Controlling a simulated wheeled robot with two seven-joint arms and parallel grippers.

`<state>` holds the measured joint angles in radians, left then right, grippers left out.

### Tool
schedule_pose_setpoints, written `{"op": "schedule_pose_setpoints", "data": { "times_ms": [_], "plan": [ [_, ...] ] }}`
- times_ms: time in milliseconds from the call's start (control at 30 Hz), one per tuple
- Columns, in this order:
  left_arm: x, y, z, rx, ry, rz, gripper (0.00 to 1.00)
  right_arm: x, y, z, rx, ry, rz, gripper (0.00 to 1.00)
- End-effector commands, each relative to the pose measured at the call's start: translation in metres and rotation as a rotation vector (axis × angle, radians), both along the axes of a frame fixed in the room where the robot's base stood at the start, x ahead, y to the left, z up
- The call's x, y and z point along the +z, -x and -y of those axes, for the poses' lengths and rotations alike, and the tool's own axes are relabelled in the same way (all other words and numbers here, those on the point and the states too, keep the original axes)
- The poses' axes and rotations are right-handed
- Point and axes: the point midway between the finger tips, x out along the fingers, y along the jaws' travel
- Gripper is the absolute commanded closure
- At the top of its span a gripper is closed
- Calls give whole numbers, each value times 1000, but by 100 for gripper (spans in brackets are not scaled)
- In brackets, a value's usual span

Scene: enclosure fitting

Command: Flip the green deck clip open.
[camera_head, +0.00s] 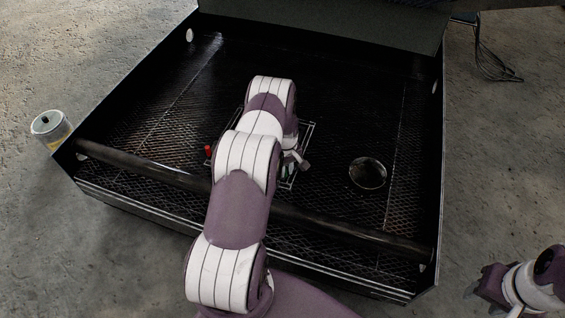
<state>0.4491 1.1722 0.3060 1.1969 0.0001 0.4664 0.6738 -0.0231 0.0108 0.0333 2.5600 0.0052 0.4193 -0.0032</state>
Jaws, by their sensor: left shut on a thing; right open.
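My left arm reaches over the front bar into the dark open enclosure and hides much of its middle. My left gripper (295,164) is low over the mesh deck, shut on the green deck clip (286,171). Only a small green part of the clip shows beside the fingers, so its angle cannot be told. My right gripper (487,286) is open and empty outside the enclosure, at the bottom right.
A dark bar (340,226) crosses the enclosure's (432,190) front. A thin metal frame (308,135) lies around the clip. A small red piece (208,152) stands left and a round shiny dish (368,173) lies right. A can (50,128) and a whisk-like wire tool (492,62) are outside.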

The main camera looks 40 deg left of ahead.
Motion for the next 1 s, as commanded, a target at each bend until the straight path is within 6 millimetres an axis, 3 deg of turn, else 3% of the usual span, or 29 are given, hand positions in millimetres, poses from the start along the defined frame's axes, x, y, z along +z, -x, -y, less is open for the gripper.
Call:
{"op": "schedule_pose_setpoints", "data": {
  "times_ms": [500,1000],
  "plan": [
    [1,-1,20,365,0,0,100,12,0,0,0,0,0,56],
    [0,-3,24,457,0,1,100,13,0,0,0,0,0,56]
  ]
}}
